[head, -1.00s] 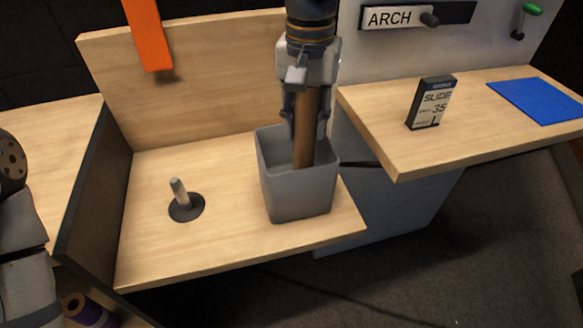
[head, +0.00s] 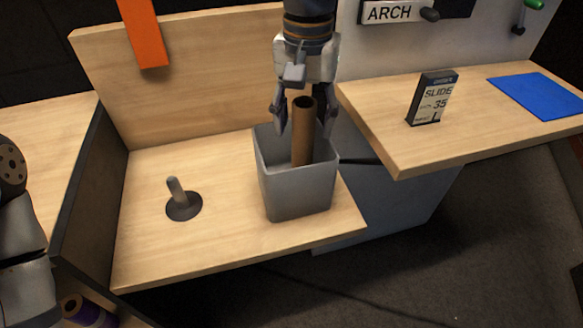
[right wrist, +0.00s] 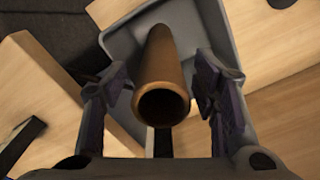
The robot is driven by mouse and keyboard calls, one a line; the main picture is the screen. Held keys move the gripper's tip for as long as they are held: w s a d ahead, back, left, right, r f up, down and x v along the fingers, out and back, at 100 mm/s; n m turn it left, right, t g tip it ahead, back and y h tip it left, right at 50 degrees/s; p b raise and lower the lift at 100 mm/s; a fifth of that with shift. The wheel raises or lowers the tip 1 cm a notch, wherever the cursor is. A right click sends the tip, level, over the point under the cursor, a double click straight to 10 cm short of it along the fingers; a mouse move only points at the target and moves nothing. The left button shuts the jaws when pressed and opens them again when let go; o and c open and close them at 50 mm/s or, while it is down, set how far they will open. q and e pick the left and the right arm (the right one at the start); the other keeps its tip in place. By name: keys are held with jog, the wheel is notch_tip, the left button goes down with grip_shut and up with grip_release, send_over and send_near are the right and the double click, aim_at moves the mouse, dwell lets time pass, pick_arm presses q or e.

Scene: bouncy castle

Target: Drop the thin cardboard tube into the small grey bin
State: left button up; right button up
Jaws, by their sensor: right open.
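The thin cardboard tube (head: 303,135) is brown and hollow. It stands nearly upright in the small grey bin (head: 297,190), with its top end sticking out above the rim; its lower end is hidden by the bin's front wall. My right gripper (head: 304,122) is open just above the bin, its fingers on either side of the tube's top and apart from it. In the right wrist view the tube (right wrist: 162,75) shows its open end between the spread fingers (right wrist: 165,88), with the grey bin (right wrist: 222,30) around it. My left gripper is not in view.
A short peg on a dark round base (head: 183,205) stands left of the bin on the wooden bench (head: 190,255). A raised shelf at right holds a SLIDE box (head: 432,98) and a blue sheet (head: 537,95). An orange strip (head: 143,32) hangs at the back board.

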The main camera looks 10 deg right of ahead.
notch_tip(320, 180, up, 10)
jog(key=shift+r, duration=0.2)
